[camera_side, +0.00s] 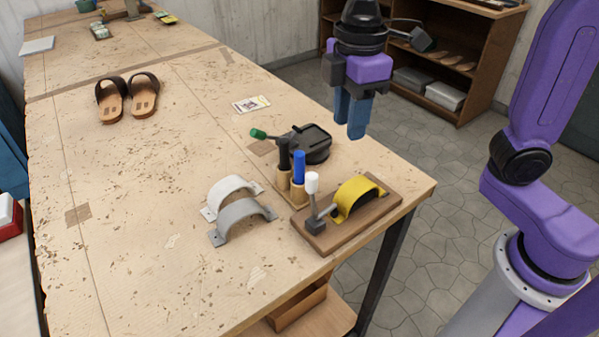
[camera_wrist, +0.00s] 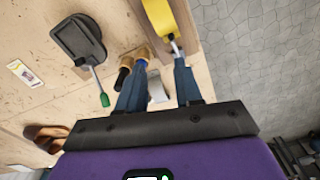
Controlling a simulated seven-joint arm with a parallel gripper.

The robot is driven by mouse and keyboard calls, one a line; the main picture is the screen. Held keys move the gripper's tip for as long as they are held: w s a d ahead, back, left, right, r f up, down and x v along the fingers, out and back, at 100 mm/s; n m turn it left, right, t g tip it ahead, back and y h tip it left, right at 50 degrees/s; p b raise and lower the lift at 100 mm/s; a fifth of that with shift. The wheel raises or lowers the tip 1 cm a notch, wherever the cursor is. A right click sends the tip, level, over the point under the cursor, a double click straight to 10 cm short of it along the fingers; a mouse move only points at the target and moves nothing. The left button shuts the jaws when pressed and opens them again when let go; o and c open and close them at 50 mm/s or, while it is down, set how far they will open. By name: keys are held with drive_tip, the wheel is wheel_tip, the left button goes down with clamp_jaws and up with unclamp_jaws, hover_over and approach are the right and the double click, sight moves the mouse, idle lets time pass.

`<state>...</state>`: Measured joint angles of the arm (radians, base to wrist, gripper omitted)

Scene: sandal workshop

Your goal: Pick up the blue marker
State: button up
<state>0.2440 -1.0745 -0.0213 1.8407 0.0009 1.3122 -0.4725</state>
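The blue marker (camera_side: 299,167) stands upright in a small wooden holder (camera_side: 298,193), beside a black marker (camera_side: 284,154). My gripper (camera_side: 350,133) hangs above the right edge of the table, behind and to the right of the markers, fingers pointing down and apart from everything. In the wrist view my gripper (camera_wrist: 161,68) is open, its two blue fingers apart with nothing held between them. There the blue marker (camera_wrist: 141,64) shows only in part, beside the left fingertip, which partly hides it. The black marker (camera_wrist: 122,77) is left of it.
A wooden board (camera_side: 318,236) with a yellow strap (camera_side: 353,197) and white-tipped lever stands just right of the markers. A black tool (camera_side: 310,147) with a green-tipped handle lies behind them. White and grey curved straps (camera_side: 241,222) lie to the left. Sandals (camera_side: 127,98) sit farther back.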

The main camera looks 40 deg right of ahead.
wheel_tip(320, 180, up, 5)
drive_tip(key=n, duration=0.1)
hover_over(299, 153)
wheel_tip(299, 153, down, 17)
drive_tip(key=shift+f, duration=0.2)
idle(0.4)
drive_tip(key=c, duration=0.6)
